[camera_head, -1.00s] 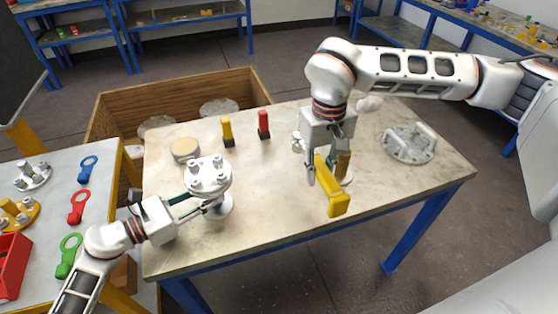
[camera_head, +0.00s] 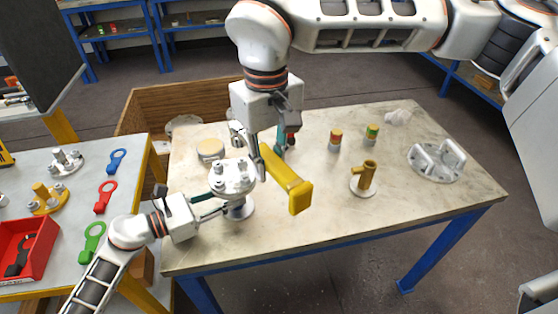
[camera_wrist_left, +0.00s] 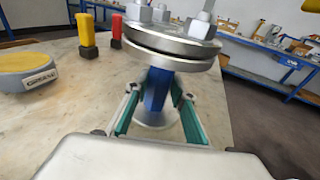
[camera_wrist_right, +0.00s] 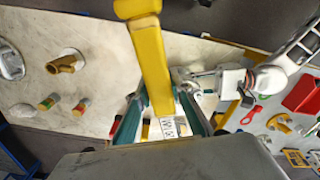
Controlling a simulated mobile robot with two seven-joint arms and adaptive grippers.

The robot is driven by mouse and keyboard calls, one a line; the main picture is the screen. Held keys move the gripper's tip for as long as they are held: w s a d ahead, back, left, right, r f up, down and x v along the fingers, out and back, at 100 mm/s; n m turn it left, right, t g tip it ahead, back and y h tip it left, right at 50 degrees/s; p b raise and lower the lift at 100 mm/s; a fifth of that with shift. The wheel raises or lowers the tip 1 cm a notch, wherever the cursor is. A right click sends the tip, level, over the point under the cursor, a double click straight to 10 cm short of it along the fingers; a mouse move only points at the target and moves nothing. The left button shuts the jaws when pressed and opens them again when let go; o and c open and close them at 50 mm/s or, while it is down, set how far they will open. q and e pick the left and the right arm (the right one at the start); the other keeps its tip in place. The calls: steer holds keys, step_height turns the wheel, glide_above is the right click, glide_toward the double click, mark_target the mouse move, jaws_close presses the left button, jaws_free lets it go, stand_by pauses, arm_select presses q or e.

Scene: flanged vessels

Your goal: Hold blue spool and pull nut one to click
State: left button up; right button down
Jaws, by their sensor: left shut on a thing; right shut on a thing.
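The blue spool (camera_wrist_left: 157,88) stands upright on the table under a grey round flange. The flange (camera_head: 232,178) carries several bolts and nuts on top; the left wrist view shows the nuts (camera_wrist_left: 160,13) close up, cut off by the top edge. My left gripper (camera_head: 224,206) is shut on the blue spool just below the flange. My right gripper (camera_head: 270,152) is shut on a yellow tool (camera_head: 290,182) with a thick block end. It holds the tool above the table, just right of the flange. Whether the tool touches any nut cannot be told.
A brass fitting (camera_head: 366,178) and two small banded cylinders (camera_head: 335,140) stand right of the tool. A grey flange with handles (camera_head: 437,162) lies far right. A round grease tin (camera_head: 210,149) is behind the spool. The front right of the table is clear.

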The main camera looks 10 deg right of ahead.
steer(key=shift+f, duration=1.85)
steer(key=shift+f, duration=0.45)
steer(key=shift+f, duration=0.7)
steer(key=shift+f, duration=0.15)
